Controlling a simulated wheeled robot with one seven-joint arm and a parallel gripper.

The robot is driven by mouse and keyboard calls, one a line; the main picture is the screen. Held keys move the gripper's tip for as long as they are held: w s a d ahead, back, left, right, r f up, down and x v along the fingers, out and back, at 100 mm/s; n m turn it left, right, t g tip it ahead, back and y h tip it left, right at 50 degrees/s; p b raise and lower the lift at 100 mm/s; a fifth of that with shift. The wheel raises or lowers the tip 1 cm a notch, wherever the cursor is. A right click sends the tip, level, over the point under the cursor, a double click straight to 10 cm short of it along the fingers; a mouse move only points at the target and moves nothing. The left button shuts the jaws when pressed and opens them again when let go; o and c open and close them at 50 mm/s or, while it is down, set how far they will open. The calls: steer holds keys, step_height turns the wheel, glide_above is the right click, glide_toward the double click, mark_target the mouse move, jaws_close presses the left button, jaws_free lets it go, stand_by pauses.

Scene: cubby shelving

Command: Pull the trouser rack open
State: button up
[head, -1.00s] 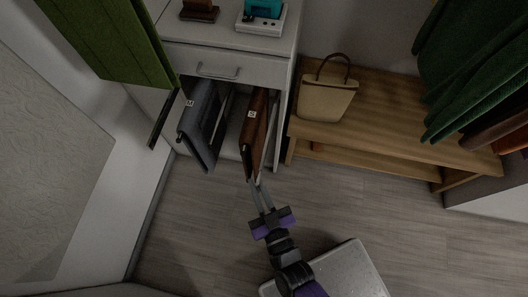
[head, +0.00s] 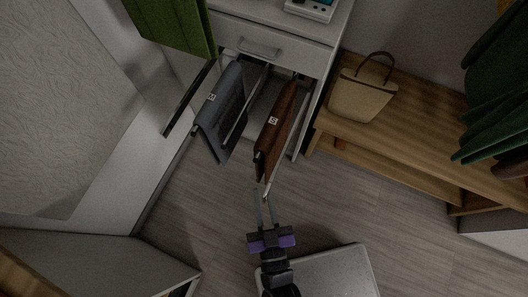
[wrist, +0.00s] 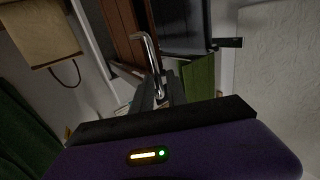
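The trouser rack (head: 243,108) is a slim metal frame sliding out of the cabinet below a white drawer. Grey trousers (head: 222,112) and brown trousers (head: 277,130) hang on it, in front of the opening. Its bent metal front bar (wrist: 149,52) shows in the wrist view, its end between my fingers. My gripper (head: 263,198) is at the rack's front end, just beyond the brown trousers, with its fingers closed around the bar. The fingers also show in the wrist view (wrist: 161,92). The trousers hide much of the rack.
The white cabinet (head: 275,27) has a closed drawer with a handle (head: 260,48). A dark narrow bar (head: 190,98) and green cloth (head: 172,25) are at the left. A beige bag (head: 362,93) stands on a wooden bench (head: 425,125) at the right. The floor (head: 345,205) in front is clear.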

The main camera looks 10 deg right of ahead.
steer(key=s, duration=0.7)
steer(key=shift+s+b, duration=0.4)
steer(key=shift+b, duration=0.05)
steer(key=shift+a, duration=0.1)
steer(key=s+d+r+g, duration=0.1)
steer(key=s+d+r, duration=0.1)
steer(key=d+r, duration=0.6)
steer(key=s+d+r+g, duration=0.1)
steer(key=d+r+g, duration=0.1)
steer(key=d+r, duration=0.7)
steer(key=shift+s+r+y+p, duration=0.3)
steer(key=shift+s+r, duration=0.1)
steer(key=shift+r, duration=0.3)
